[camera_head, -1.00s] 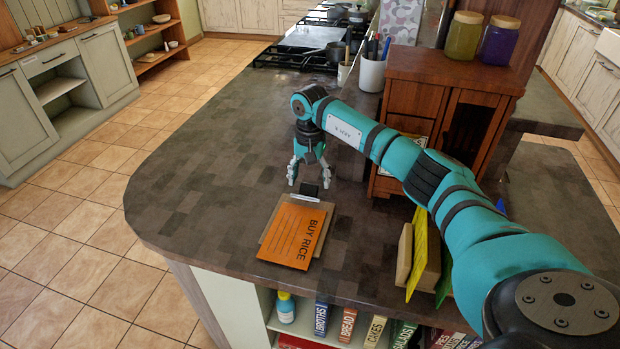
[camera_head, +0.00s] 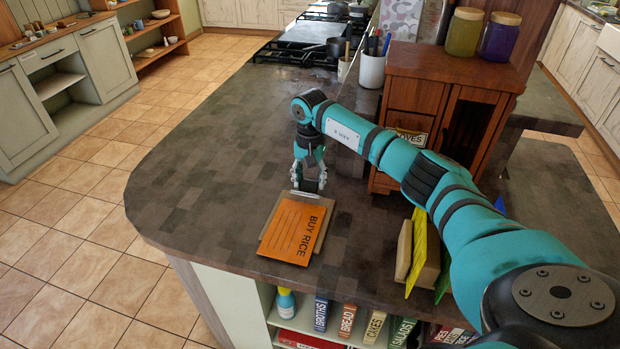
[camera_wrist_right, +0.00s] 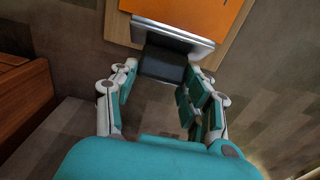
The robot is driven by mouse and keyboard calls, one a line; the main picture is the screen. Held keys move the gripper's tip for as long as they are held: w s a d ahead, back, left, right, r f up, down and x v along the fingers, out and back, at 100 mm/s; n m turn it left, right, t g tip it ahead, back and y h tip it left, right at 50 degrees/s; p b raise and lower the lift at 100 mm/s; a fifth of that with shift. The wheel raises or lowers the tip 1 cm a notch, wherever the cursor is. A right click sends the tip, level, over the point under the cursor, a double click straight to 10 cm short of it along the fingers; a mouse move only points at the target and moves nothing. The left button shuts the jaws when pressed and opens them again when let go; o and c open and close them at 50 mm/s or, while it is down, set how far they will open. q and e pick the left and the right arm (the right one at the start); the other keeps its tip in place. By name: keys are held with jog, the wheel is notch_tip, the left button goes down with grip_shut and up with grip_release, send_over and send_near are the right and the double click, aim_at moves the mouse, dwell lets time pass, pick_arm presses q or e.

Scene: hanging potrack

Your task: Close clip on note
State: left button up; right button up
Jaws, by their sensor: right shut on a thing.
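The orange note (camera_head: 293,230), printed "BUY RICE", lies flat on a brown clipboard (camera_head: 328,214) near the counter's front corner. The clipboard's clip, with a silver plate (camera_wrist_right: 170,35) and a black tab (camera_wrist_right: 163,65), is at the edge nearest my right gripper. My right gripper (camera_head: 309,183) reaches down from above and is shut on the black tab, with a finger on each side of it in the wrist view. The note (camera_wrist_right: 200,14) and board also show there, beyond the plate. Whether the plate presses on the note is unclear. My left gripper is not in view.
A wooden cabinet (camera_head: 445,95) stands at the right of the counter, with a pen cup (camera_head: 372,71) beside it. A yellow board (camera_head: 417,250) stands right of the clipboard. The counter left of the gripper is clear.

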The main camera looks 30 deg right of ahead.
aim_at(308, 187)
jog(key=shift+s+a+r+t+h, duration=0.1)
jog(key=shift+s+a+t+h, duration=0.1)
jog(key=shift+t+h, duration=0.45)
jog(key=shift+s+a+t+h+b, duration=0.3)
jog(key=shift+a+t+h+b, duration=0.1)
jog(key=shift+t+h+b, duration=0.45)
jog(key=h+b, duration=0.1)
jog(key=a+t+h+b, duration=0.1)
jog(key=b, duration=0.1)
jog(key=shift+s, duration=0.35)
jog(key=shift+s+a+r+t+h+b, duration=0.1)
jog(key=shift+s+a+t+h+b, duration=0.05)
jog(key=shift+t+h+b, duration=0.4)
jog(key=shift+s+a+t+h+b, duration=0.1)
jog(key=shift+t+h+b, duration=0.25)
jog(key=shift+b, duration=0.3)
jog(key=o, duration=1.2)
jog(key=shift+c, duration=0.2)
